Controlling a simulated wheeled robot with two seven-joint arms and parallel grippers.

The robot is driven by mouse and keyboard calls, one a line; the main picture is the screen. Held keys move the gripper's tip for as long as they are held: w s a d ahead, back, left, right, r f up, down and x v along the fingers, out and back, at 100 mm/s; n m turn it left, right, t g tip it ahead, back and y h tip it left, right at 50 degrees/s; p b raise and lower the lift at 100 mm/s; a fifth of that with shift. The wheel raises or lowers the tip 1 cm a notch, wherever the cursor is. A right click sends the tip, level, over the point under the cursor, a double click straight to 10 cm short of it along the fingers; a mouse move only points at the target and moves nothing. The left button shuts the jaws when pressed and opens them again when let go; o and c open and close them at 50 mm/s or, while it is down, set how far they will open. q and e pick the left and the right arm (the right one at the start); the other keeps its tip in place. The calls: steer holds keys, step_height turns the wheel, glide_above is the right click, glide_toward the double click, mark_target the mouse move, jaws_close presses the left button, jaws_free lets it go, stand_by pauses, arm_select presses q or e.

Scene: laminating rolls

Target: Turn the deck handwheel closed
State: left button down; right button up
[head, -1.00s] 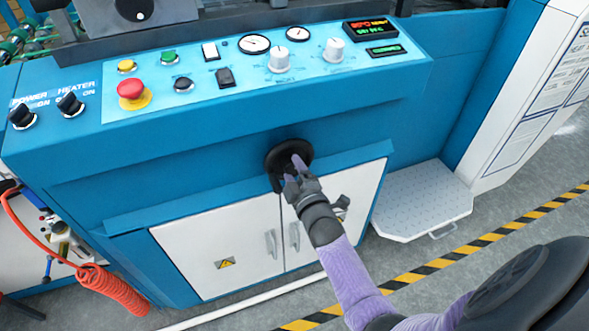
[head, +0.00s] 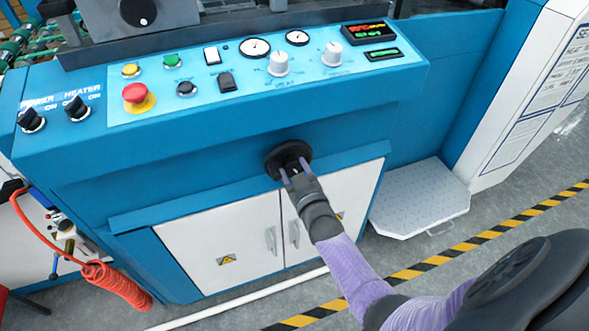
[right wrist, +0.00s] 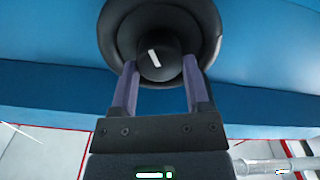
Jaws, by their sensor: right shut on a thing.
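The deck handwheel (head: 285,150) is a black round wheel on the blue front face of the machine, above the white cabinet doors. In the right wrist view the handwheel (right wrist: 160,14) shows as a dark dished rim around a raised hub with a short white mark, which slants slightly. My right gripper (head: 293,168) reaches it from below right. In the right wrist view its two purple fingers (right wrist: 160,66) lie on either side of the hub, shut on it. The gripper hides the wheel's lower part in the head view. My left gripper is not in view.
The control panel (head: 205,98) with knobs, gauges and a red emergency button (head: 135,92) lies above the wheel. Two white cabinet doors (head: 215,232) with handles are below. A grey step plate (head: 420,197) stands on the floor at right. A red coiled hose (head: 118,283) hangs at left.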

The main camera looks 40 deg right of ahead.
steer(key=shift+f+m, duration=0.1)
steer(key=shift+m, duration=0.8)
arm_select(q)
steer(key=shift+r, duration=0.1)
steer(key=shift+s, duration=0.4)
